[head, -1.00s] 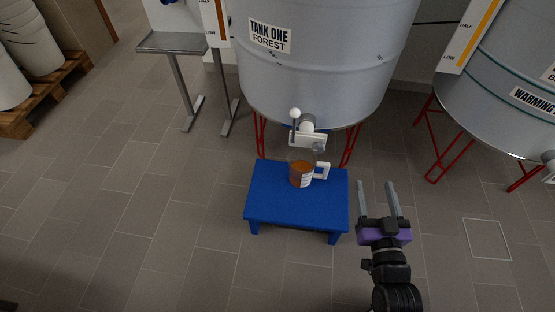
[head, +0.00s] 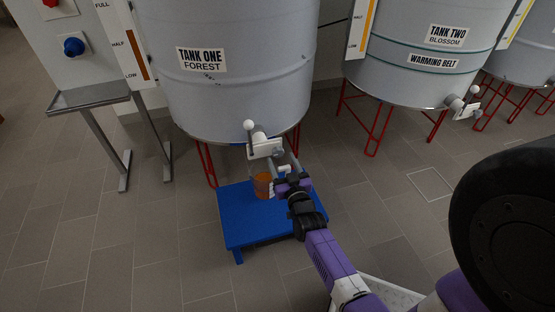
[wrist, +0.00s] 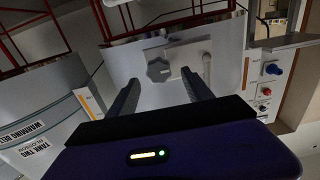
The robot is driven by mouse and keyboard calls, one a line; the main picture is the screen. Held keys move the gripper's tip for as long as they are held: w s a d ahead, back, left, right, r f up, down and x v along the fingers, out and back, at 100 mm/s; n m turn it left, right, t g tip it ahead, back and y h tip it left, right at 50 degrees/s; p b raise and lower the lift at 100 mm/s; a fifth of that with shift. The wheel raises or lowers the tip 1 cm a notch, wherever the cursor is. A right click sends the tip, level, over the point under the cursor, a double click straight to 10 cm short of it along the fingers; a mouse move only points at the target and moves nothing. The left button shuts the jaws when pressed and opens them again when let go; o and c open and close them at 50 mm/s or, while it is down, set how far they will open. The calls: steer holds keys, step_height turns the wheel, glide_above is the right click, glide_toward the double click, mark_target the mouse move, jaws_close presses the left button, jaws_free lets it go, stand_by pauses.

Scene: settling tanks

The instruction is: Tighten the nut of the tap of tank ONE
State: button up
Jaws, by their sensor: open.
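Tank ONE (head: 245,90), a grey drum labelled FOREST, has a tap (head: 264,148) low on its front, with a white ball-ended lever (head: 249,125) standing up. The wrist view shows the tap's pale plate (wrist: 186,54), with a grey lobed nut (wrist: 160,69) on it and the lever (wrist: 207,70) to its right. My gripper (head: 284,158) is right in front of the tap in the head view. In the wrist view its open fingers (wrist: 159,87) lie either side of the nut's line, with nothing between them. I cannot tell whether they touch it.
A blue stool (head: 250,216) stands below the tap, with a jug of amber honey (head: 263,186) on it, partly hidden by my gripper. Red legs (head: 207,166) hold the tank. A grey metal stand (head: 90,97) is at left. Tank TWO (head: 420,60) is at right.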

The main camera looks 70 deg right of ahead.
mark_target(278, 152)
steer(key=shift+x, duration=1.45)
steer(key=shift+s, duration=0.1)
jaws_close()
